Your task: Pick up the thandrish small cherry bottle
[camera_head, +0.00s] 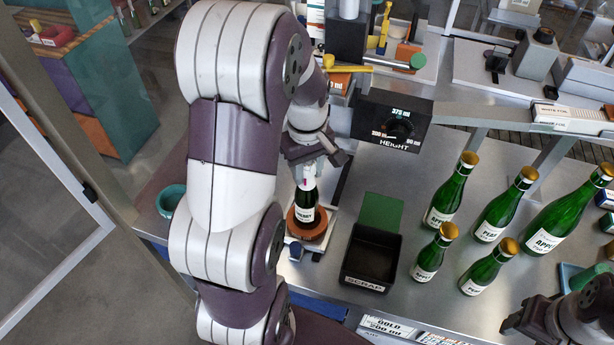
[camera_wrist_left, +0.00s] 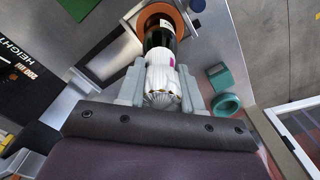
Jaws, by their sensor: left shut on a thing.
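A small dark bottle (camera_head: 306,212) with a white label stands upright on a round orange-brown base in the head view. Its label is too small to read surely. A white pleated foil top (camera_wrist_left: 161,74) with a pink mark covers its neck in the left wrist view. My left gripper (camera_head: 310,160) comes from above and is shut on this white top, one finger on each side. The wrist view shows the left gripper (camera_wrist_left: 160,88) with the dark bottle (camera_wrist_left: 159,38) beyond it. My right gripper (camera_head: 530,320) is partly in view at the lower right; its jaws are unclear.
Several green gold-capped bottles (camera_head: 452,190) stand at the right. A black scrap bin (camera_head: 371,258) and green pad (camera_head: 381,212) lie right of the base. A black height gauge (camera_head: 392,125) rises behind. A teal cup (camera_head: 171,200) is at the left.

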